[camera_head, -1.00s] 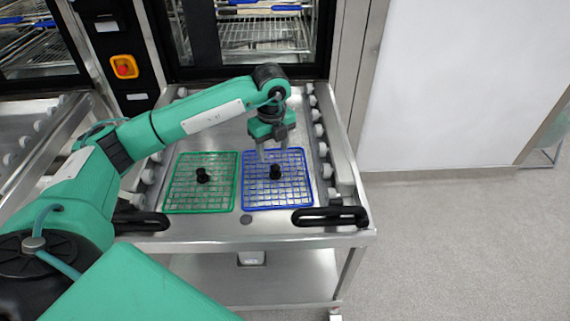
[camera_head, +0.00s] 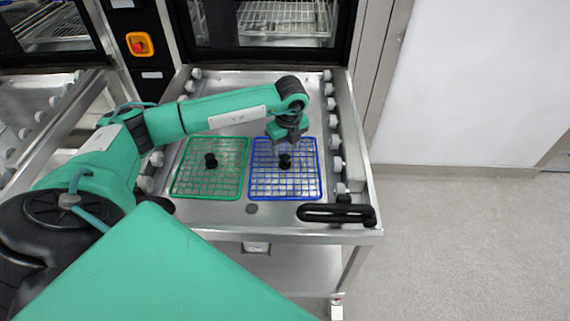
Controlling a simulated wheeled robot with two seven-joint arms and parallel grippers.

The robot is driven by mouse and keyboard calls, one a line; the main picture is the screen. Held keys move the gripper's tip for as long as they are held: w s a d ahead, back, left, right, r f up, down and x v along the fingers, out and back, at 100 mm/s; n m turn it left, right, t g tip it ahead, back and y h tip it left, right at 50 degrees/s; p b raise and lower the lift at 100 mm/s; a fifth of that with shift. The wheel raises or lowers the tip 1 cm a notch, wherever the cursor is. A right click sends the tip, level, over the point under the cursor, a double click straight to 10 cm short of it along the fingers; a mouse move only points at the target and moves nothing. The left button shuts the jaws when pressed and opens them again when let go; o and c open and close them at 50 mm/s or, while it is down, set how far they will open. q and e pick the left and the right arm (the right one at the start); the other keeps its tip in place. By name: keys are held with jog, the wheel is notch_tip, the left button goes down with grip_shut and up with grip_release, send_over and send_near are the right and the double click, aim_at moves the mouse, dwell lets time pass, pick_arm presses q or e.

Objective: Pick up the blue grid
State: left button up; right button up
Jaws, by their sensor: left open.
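The blue grid (camera_head: 301,190) lies flat on the steel cart top, right of the green grid. A black knob (camera_head: 285,161) stands up at its middle. My left gripper (camera_head: 286,153) points down over the blue grid, with its open fingers close to the knob. I cannot tell whether the fingers touch the knob. My right gripper is not in view.
The green grid (camera_head: 187,190) with its own black knob lies just left of the blue one. The steel cart (camera_head: 220,215) has white rollers along both sides and a black handle (camera_head: 336,214) at the front right. A washer with racks stands behind. Open floor lies right.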

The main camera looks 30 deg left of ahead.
aim_at(285, 156)
pick_arm(q)
notch_tip(285, 156, down, 4)
jog(key=shift+w+a+f, duration=0.1)
jog(key=shift+w+a, duration=0.05)
grip_shut()
jog(key=shift+r, duration=0.2)
